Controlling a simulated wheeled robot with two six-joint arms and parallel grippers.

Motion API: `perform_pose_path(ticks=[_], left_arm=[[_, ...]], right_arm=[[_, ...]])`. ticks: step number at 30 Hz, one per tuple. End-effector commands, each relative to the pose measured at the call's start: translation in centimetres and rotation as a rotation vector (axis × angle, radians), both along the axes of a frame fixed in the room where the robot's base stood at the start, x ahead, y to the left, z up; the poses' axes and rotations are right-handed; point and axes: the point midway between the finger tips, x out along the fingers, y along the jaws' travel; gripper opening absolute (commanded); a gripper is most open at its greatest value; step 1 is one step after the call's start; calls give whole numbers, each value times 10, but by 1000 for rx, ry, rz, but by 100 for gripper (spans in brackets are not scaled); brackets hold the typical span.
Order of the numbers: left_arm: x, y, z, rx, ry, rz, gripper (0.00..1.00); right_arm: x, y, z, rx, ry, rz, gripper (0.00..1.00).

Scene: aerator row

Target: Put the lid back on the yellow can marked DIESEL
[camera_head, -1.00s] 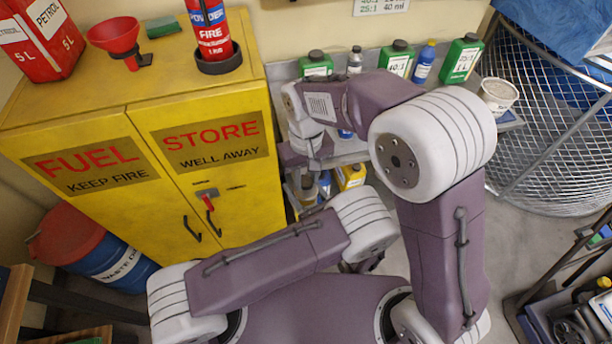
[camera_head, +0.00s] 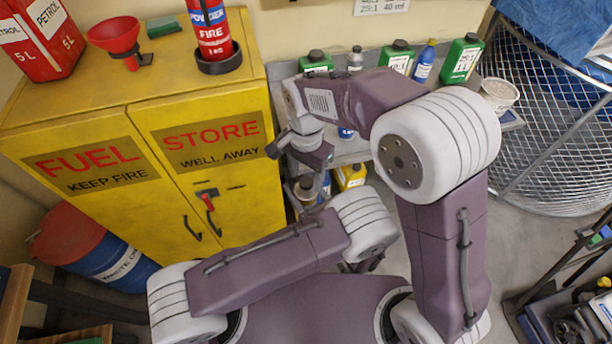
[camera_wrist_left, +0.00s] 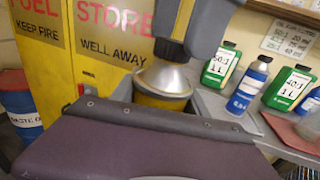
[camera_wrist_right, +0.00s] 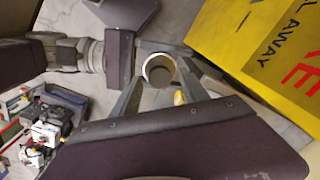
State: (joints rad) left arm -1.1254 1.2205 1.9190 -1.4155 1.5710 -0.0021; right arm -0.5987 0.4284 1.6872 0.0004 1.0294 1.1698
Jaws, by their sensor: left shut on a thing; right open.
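A yellow can (camera_wrist_left: 160,98) with a silver conical top (camera_wrist_left: 165,79) stands upright just beyond my left gripper (camera_wrist_left: 155,101) in the left wrist view. My right gripper (camera_head: 304,158) is open above the can, beside the yellow cabinet. In the right wrist view a round rim (camera_wrist_right: 160,72) shows between its spread fingers. I cannot tell whether the silver top is the lid, and no DIESEL marking is readable.
The yellow cabinet (camera_head: 95,205) stands close on the left. A shelf behind carries green bottles (camera_head: 398,58) and a blue bottle (camera_head: 425,62). Another yellow container (camera_head: 351,177) sits on a lower shelf. A large wire cage (camera_head: 550,140) stands at right.

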Motion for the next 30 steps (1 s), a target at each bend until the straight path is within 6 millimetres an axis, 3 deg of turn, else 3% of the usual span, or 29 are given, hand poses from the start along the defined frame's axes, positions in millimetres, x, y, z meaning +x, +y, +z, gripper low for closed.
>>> perform_pose_path(ticks=[7,20,23,30], left_arm=[[0,0,0,0,0,0,0],[0,0,0,0,0,0,0],[0,0,0,0,0,0,0],[0,0,0,0,0,0,0]], right_arm=[[0,0,33,2,-2,1,53],[0,0,36,0,0,65,50],[-2,-1,36,-4,10,264,50],[-4,-3,46,1,31,1042,50]])
